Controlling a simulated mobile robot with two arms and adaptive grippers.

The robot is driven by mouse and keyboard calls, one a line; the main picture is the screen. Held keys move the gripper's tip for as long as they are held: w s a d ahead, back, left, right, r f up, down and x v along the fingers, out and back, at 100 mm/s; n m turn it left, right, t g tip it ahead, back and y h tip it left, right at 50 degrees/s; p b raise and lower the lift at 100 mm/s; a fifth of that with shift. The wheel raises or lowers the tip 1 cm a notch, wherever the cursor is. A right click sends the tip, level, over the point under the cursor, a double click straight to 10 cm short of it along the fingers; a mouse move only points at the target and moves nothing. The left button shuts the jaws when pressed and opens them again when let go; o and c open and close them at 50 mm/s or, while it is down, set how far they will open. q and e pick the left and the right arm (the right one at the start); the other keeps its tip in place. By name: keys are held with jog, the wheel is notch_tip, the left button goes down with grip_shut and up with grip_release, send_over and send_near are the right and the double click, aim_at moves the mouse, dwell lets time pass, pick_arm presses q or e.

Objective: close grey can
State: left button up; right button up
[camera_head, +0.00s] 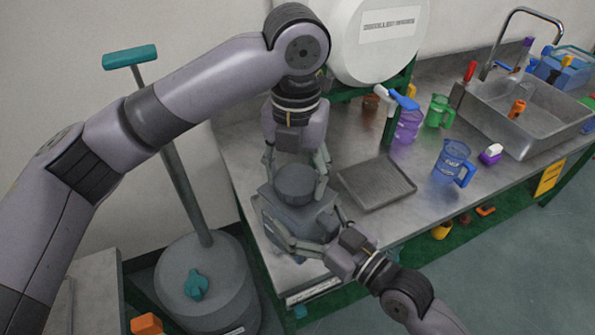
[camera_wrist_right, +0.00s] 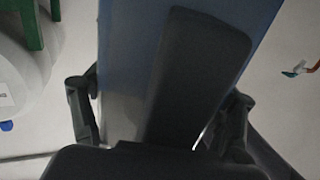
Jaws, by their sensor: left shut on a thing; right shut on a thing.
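The grey can (camera_head: 312,226) stands at the left end of the metal counter. A round dark grey cap (camera_head: 295,180) is at its top; I cannot tell whether it is seated or just above the opening. My left gripper (camera_head: 296,172) comes down from above and is shut on the cap, one finger on each side. My right gripper (camera_head: 306,226) reaches in from the lower right and is shut on the can's body. In the right wrist view, the can's blue-grey side (camera_wrist_right: 125,85) and a dark strip (camera_wrist_right: 195,75) lie between the fingers.
A shallow grey tray (camera_head: 377,183) lies right of the can. Beyond it are a blue jug (camera_head: 452,160), a purple bottle (camera_head: 408,126), a green mug (camera_head: 438,110) and a sink (camera_head: 520,105). A large white tank (camera_head: 378,45) stands behind. The counter's front edge is close to the can.

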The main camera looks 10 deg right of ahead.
pick_arm(q)
jog(key=m, duration=0.4)
jog(key=shift+w+a+r, duration=0.1)
jog(key=shift+w, duration=0.15)
jog(key=m, duration=0.4)
jog(key=o, duration=0.9)
jog(key=shift+s, duration=0.1)
jog(key=shift+r, duration=2.2)
